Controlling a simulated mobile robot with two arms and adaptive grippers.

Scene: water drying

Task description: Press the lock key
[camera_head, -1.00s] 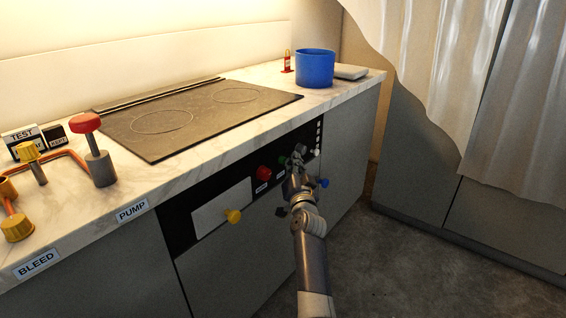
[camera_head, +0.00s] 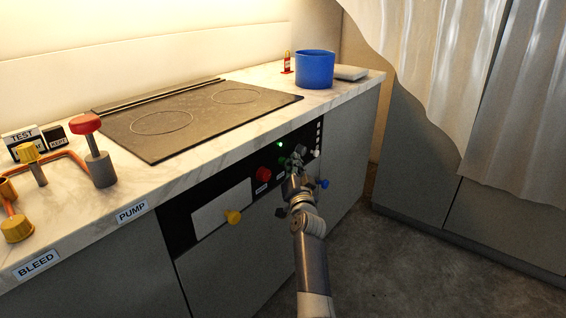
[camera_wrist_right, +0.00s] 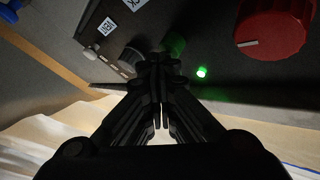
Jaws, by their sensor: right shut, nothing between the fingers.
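The black control panel (camera_head: 180,228) is on the front of the counter under the cooktop. A column of small white marked squares (camera_head: 319,135) is at its right end; two show in the right wrist view (camera_wrist_right: 107,26). Their symbols are too small to tell which is the lock key. A small green light (camera_head: 280,144) glows on the panel, also in the wrist view (camera_wrist_right: 201,72). My right gripper (camera_head: 298,156) is shut and empty at the panel, its fingertips (camera_wrist_right: 160,62) between the green light and a grey knob (camera_wrist_right: 131,58). Contact cannot be told. My left gripper is not in view.
A red knob (camera_head: 263,174), a yellow knob (camera_head: 233,216) and a blue knob (camera_head: 323,183) stick out near my right arm. A blue pot (camera_head: 314,69) stands on the counter's far end. The floor (camera_head: 390,270) to the right is clear.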

